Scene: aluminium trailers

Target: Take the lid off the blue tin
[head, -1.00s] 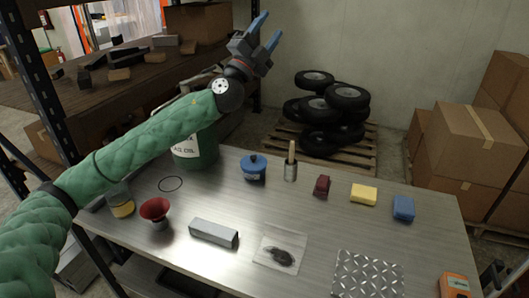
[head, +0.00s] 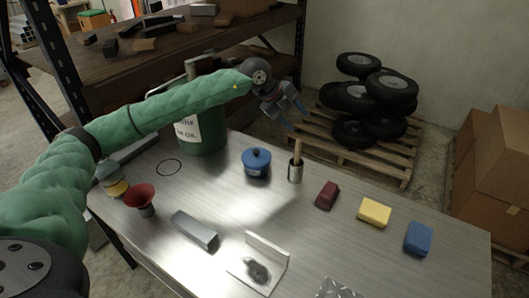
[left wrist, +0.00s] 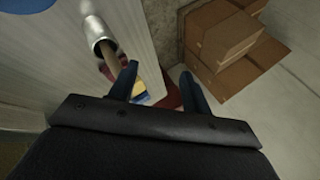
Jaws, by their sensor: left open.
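The blue tin (head: 257,168) stands upright near the back edge of the metal table. Its blue lid (head: 256,155), with a dark knob, sits on top. In the left wrist view only a blue patch (left wrist: 28,4), probably the tin, shows at the upper left corner. My left gripper (head: 298,114) is open and empty, above and behind the tin, over the table's back edge. It points down and to the right, with its blue fingers apart. In the left wrist view the left gripper (left wrist: 160,82) shows nothing between its fingertips up close. My right gripper is not in view.
A metal cup (head: 295,173) with a wooden-handled tool stands just right of the tin, close below my left gripper. A green drum (head: 203,133) stands behind left. A red block (head: 327,195), yellow sponge (head: 375,212) and blue block (head: 418,238) lie to the right. Bare table lies in front of the tin.

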